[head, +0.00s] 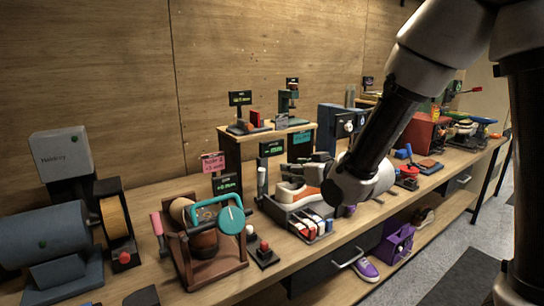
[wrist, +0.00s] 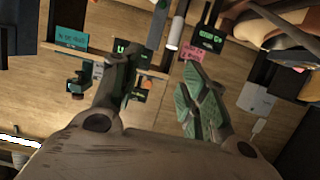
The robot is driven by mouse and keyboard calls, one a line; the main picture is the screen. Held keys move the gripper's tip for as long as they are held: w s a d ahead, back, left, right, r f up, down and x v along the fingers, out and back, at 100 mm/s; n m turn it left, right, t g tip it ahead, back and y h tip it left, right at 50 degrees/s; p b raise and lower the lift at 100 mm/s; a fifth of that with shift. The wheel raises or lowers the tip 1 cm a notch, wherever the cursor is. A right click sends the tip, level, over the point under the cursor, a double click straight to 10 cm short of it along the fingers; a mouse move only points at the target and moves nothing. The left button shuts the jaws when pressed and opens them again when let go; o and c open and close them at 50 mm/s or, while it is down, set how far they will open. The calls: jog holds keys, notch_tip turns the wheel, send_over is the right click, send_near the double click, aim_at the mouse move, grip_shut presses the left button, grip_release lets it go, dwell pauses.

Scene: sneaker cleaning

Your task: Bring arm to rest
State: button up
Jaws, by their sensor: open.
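My gripper (head: 300,170) is in the middle of the head view, reaching left from my arm above the workbench (head: 195,288). It is open. In the wrist view its two fingers (wrist: 160,85) stand apart, with only the wall and distant bench items behind the gap. A sneaker with a white and orange-brown upper (head: 295,193) shows just below the gripper in the head view. My wrist hides part of it. I cannot tell the exact gap between them.
A rack of brushes (head: 308,228) stands at the bench front. A brown stand with a teal-handled tool (head: 220,215) and a blue-grey drum machine (head: 45,240) are to the left. A raised wooden shelf (head: 232,150) is behind. A purple caddy (head: 395,243) sits on the lower shelf.

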jog(key=s+d+f+m+g+h, duration=0.1)
jog(key=s+d+f+g+h, duration=0.6)
jog(key=s+d, duration=0.45)
jog(key=s+d+r+m, duration=0.3)
jog(key=s+d+r, duration=0.3)
jog(key=s+d, duration=0.2)
jog(key=s+d+r+m+h, duration=0.1)
jog(key=s+d+r+m, duration=0.1)
jog(key=s+d+r, duration=0.4)
jog(key=s+d, duration=0.3)
jog(key=d, duration=0.1)
jog(key=shift+m+g, duration=0.4)
